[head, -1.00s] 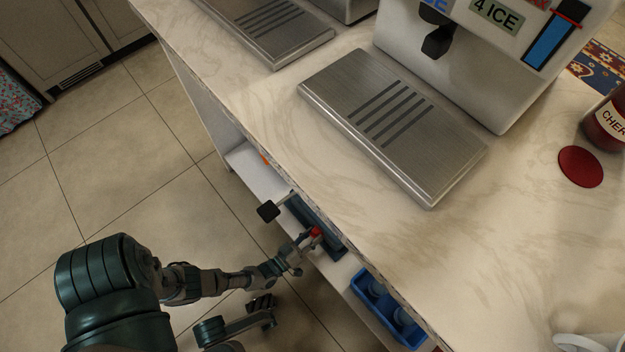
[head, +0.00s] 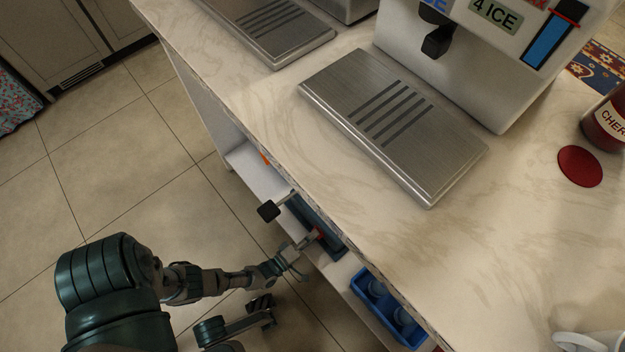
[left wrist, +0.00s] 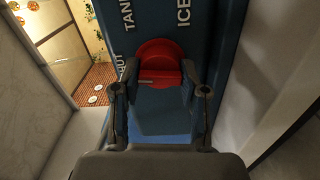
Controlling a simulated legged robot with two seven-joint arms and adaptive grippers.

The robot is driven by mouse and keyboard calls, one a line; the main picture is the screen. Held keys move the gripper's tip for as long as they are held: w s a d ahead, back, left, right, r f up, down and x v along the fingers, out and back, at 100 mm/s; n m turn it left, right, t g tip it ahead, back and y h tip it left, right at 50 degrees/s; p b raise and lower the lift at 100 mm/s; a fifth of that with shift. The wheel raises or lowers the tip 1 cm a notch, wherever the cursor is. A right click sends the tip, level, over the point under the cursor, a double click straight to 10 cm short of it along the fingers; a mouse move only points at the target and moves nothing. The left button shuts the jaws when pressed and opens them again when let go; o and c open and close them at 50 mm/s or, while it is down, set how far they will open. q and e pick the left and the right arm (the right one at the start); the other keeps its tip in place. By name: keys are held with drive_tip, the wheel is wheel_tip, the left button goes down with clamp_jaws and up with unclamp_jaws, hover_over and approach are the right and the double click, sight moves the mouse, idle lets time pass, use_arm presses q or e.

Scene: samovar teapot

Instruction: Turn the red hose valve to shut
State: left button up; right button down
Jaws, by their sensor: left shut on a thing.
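The red hose valve (left wrist: 158,60) is a round red knob on a dark blue panel (left wrist: 215,35) in the left wrist view. White lettering around it reads TANK, ICE and a partly hidden word ending in HUT. A small pale mark shows on the knob's lower left. My left gripper (left wrist: 155,88) has its two fingers on either side of the knob's lower part, shut on it. My right gripper is not seen.
The marble counter (head: 260,110) overhangs the low shelf. A blue crate (head: 362,290) stands to the right on the shelf. The tiled floor (head: 130,200) at left is open.

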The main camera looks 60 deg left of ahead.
use_arm(q)
drive_tip(key=shift+s+a+f+n, duration=0.15)
drive_tip(key=shift+a+n, duration=0.2)
drive_tip(key=shift+n, duration=0.25)
drive_tip(key=shift+a+n, duration=0.1)
drive_tip(key=shift+n, duration=0.2)
drive_tip(key=o, duration=0.9)
drive_tip(key=shift+c, duration=0.2)
drive_tip(key=o, duration=0.3)
